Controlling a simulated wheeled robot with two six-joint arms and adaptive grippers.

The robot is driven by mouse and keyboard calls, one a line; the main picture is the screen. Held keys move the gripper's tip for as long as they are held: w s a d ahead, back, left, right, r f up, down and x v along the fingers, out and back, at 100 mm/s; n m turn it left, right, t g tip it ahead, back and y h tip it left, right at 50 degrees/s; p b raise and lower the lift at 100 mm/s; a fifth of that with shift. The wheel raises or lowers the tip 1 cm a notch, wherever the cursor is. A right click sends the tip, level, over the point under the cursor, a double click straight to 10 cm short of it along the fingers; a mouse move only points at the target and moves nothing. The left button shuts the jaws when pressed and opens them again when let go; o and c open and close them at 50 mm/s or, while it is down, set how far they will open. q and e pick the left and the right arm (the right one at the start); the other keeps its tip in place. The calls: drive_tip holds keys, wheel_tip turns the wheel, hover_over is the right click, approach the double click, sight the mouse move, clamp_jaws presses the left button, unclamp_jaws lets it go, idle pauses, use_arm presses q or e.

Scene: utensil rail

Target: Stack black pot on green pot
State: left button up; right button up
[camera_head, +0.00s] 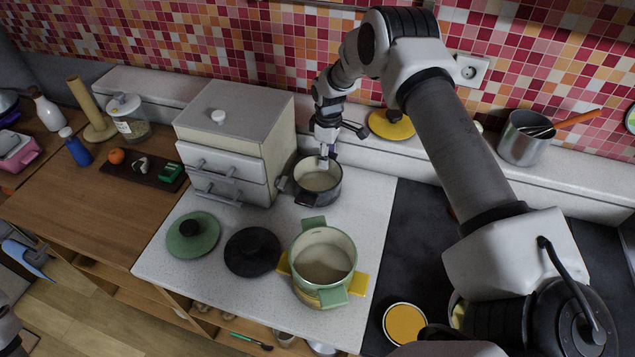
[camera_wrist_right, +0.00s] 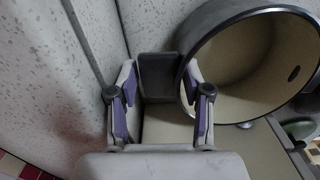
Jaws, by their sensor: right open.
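The black pot (camera_head: 308,199), with a cream inside, stands on the white counter by the drawer cabinet. The green pot (camera_head: 340,291) stands nearer the front, upright and open, above a yellow pot (camera_head: 358,284) whose handles show under it. My right gripper (camera_head: 324,160) points down at the black pot's far rim. In the right wrist view, my open right gripper (camera_wrist_right: 160,85) has its fingers either side of a dark handle of the black pot (camera_wrist_right: 186,62). Contact with the handle is not clear. My left gripper is not in view.
A green lid (camera_head: 205,243) and a black lid (camera_head: 252,262) lie left of the green pot. The drawer cabinet (camera_head: 235,125) stands close left of the black pot. A steel pot (camera_head: 521,148) with utensils stands on the back ledge. A dark cooktop (camera_head: 410,240) lies right.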

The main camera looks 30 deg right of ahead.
drive_tip(key=shift+s, duration=0.1)
clamp_jaws()
drive_tip(key=shift+r, duration=0.1)
